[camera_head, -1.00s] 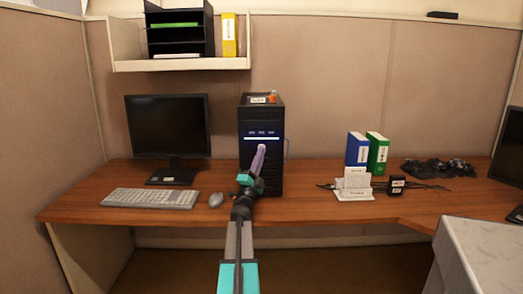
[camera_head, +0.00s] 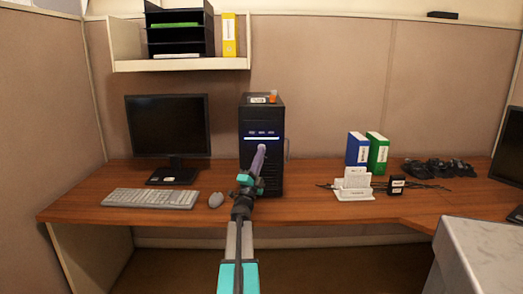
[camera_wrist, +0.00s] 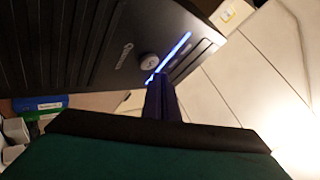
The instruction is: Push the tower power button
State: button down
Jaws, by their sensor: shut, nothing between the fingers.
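The black computer tower (camera_head: 261,118) stands upright on the desk, with a lit strip across its upper front. In the wrist view the tower front (camera_wrist: 85,45) appears tilted, with a round grey power button (camera_wrist: 150,61) beside the glowing blue strip (camera_wrist: 168,58). My gripper (camera_head: 262,148) is shut and empty in front of the tower, its tip just below the lit strip. In the wrist view my closed fingers (camera_wrist: 160,90) point at the tower close to the button. I cannot tell whether they touch it. In the head view the button is not clearly seen.
A monitor (camera_head: 168,125), keyboard (camera_head: 150,198) and mouse (camera_head: 216,200) lie left of the tower. To the right are a white router-like stand (camera_head: 353,184), blue (camera_head: 357,149) and green binders (camera_head: 377,153) and dark cables (camera_head: 438,168). A small orange item (camera_head: 273,97) sits on the tower.

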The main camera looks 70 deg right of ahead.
jog(key=shift+w+d+b, duration=0.25)
jog(key=shift+d+b, duration=0.55)
jog(key=shift+d, duration=0.05)
dwell(1.6)
jog(key=shift+a, duration=0.15)
jog(key=shift+s+a+b, duration=0.3)
jog(key=shift+a+b, duration=0.15)
jog(key=shift+a, duration=0.3)
jog(key=s+a+b, duration=0.2)
jog(key=a, duration=0.3)
jog(key=shift+a, duration=0.3)
dwell(0.5)
jog(key=shift+s, duration=0.1)
